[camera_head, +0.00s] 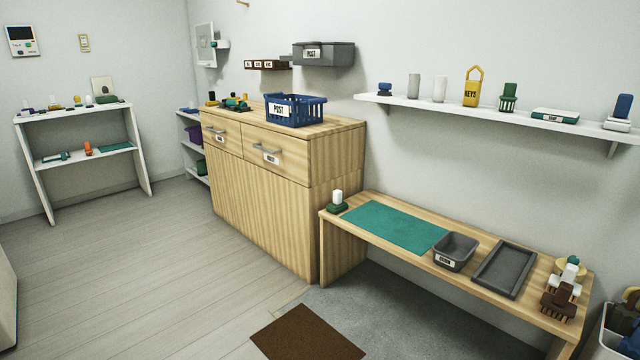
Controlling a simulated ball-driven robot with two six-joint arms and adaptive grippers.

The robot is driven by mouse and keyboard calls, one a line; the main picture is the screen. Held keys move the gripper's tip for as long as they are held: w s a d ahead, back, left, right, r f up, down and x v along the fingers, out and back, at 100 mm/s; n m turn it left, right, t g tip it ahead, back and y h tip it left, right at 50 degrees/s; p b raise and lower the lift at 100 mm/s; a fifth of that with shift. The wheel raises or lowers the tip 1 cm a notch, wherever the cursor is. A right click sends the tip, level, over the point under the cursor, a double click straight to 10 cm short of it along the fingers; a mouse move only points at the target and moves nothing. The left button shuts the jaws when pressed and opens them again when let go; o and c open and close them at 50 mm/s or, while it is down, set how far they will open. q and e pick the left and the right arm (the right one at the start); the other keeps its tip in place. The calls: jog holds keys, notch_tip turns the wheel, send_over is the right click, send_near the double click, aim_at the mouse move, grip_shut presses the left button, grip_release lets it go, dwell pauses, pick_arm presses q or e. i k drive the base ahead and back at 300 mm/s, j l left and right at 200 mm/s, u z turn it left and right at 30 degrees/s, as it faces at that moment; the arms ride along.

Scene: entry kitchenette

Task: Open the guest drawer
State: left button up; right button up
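A wooden cabinet (255,210) stands against the wall in the middle of the head view. It has two drawers side by side at its top, a left drawer (228,142) and a right drawer (288,158). Each has a grey bar handle, the left handle (217,130) and the right handle (266,150), with a white label below. The label on the right drawer (271,159) looks like GUEST, but both labels are too small to read surely. Both drawers look shut. Neither of my grippers is in view.
A blue POST basket (295,110) and small items stand on the cabinet. A low wooden bench (335,222) with a green mat (395,226) adjoins its right side. A brown doormat (305,335) lies in front. The plank floor (150,260) before the cabinet is clear.

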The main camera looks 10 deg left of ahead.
aim_at(284, 155)
jog(key=i+j+u, duration=0.25)
jog(key=i+u, duration=0.15)
jog(key=i+j+u, duration=0.1)
jog(key=i+u, duration=0.7)
jog(key=i, duration=0.15)
jog(key=i+l+u, duration=0.2)
jog(key=i+u, duration=0.2)
jog(key=i+j+z, duration=0.1)
jog(key=i+z, duration=0.2)
jog(key=i, duration=0.15)
jog(key=i+j+z, duration=0.3)
jog(key=i, duration=0.2)
jog(key=i+j+z, duration=0.25)
jog(key=i+j, duration=0.05)
jog(key=i, duration=0.15)
